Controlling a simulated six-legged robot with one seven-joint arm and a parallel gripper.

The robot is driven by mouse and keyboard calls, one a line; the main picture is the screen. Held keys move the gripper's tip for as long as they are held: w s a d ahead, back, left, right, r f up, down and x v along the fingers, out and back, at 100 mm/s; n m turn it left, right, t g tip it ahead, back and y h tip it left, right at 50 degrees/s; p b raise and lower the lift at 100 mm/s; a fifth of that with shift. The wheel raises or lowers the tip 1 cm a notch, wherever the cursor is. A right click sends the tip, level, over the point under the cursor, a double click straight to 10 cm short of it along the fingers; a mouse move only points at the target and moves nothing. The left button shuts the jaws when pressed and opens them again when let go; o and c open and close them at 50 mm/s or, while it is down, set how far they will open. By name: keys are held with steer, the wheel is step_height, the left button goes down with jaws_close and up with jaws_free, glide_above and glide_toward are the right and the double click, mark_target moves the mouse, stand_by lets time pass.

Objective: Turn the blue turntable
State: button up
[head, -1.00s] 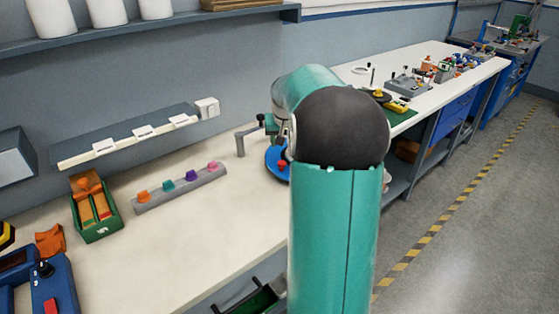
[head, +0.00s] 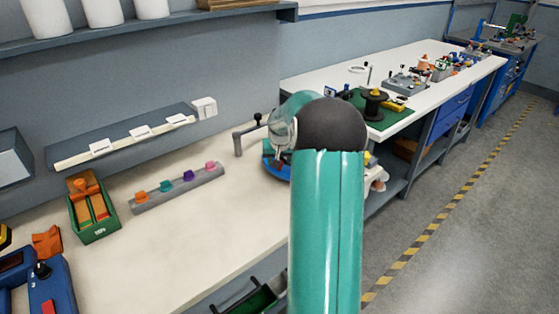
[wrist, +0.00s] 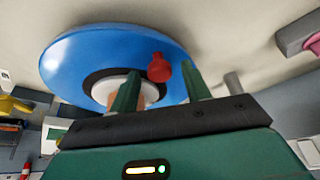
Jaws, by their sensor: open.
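The blue turntable (head: 272,168) sits on the bench, partly hidden behind my arm in the head view. In the wrist view the turntable (wrist: 75,55) is a wide blue disc with a dark ring and pale hub. A red knob (wrist: 159,68) stands out from the disc. My gripper (wrist: 160,72) is open, with one green finger on each side of the knob in the picture. The left finger overlaps the hub. I cannot tell whether either finger touches the knob. My arm hides the gripper in the head view.
A grey crank post (head: 242,140) stands close behind the turntable. A grey rail with coloured knobs (head: 180,188) and a green box (head: 92,210) lie to the left. A dark spool (head: 374,103) on a green mat stands to the right.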

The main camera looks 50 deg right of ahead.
mark_target(286, 171)
jaws_close()
steer(key=shift+s, duration=0.1)
